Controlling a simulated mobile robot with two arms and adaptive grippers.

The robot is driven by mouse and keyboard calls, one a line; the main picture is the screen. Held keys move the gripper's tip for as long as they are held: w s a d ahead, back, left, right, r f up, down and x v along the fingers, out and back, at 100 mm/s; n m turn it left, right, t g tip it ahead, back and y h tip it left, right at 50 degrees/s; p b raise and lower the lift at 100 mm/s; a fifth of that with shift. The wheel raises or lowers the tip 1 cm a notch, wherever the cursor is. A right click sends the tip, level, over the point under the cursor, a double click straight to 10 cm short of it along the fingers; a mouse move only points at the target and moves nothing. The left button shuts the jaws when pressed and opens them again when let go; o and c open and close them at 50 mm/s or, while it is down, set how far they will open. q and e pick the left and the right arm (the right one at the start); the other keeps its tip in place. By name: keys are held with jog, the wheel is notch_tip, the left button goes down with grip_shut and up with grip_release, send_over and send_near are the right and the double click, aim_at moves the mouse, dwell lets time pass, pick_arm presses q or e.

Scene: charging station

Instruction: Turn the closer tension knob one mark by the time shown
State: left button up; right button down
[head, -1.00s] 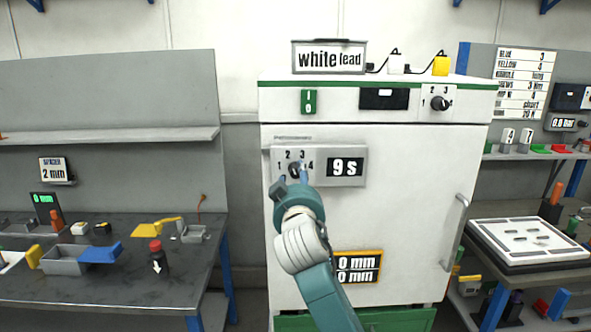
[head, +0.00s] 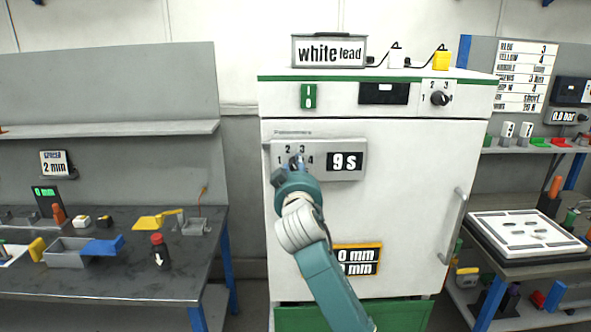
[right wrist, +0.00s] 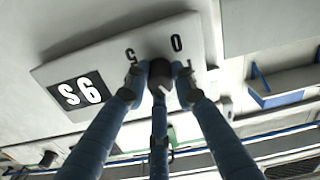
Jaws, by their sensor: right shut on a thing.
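The tension knob (head: 296,161) is a dark round knob on a light grey panel (head: 352,149) on the white cabinet's front. Which mark the knob points to, I cannot tell. My left gripper is not in view.
A second knob (head: 441,98) with marks sits higher on the white cabinet (head: 400,210). A "white lead" sign (head: 329,51) stands on top. A workbench (head: 120,285) with small parts is at left. A board (head: 526,235) lies on the right bench.

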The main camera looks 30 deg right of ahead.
jog(key=shift+f, duration=0.2)
jog(key=shift+a+f+m+b, duration=0.1)
jog(key=shift+f+m+b, duration=0.05)
jog(key=shift+m+b, duration=0.7)
jog(key=m+b, duration=0.1)
jog(key=m, duration=0.1)
jog(key=shift+m, duration=0.35)
jog(key=m+b, duration=0.1)
jog(key=m, duration=0.2)
jog(key=shift+b, duration=0.3)
jog(key=shift+m, duration=1.4)
